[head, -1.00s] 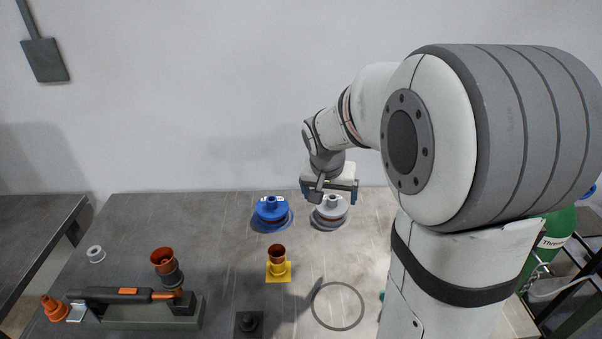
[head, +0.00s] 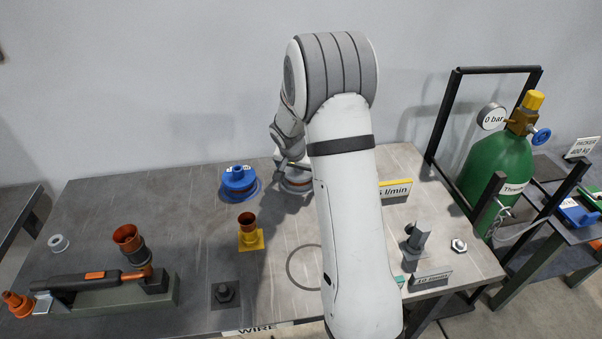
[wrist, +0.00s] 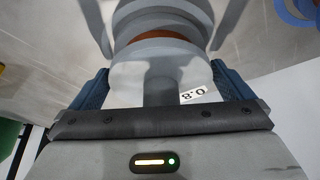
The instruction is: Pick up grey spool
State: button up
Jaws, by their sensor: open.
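The grey spool (wrist: 160,72), with brown wire wound between its flanges and a label reading 0.8, fills the middle of the wrist view. In the head view the grey spool (head: 297,187) stands at the back of the table, partly hidden by my arm. My gripper (wrist: 159,85) is open, with one blue-grey finger on each side of the spool's near end. I cannot tell whether the fingers touch it. In the head view my gripper (head: 291,166) is at the spool's top, mostly hidden behind my arm.
A blue spool (head: 239,181) stands just left of the grey one. A yellow-based orange cup (head: 249,236) is in front. A torch-like tool (head: 95,281) lies at the front left. A green gas cylinder (head: 497,165) stands to the right. The back left tabletop is clear.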

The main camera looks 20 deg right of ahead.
jog(key=shift+w+d+f, duration=0.15)
jog(key=shift+f, duration=0.4)
jog(key=shift+r, duration=0.1)
jog(key=c, duration=1.3)
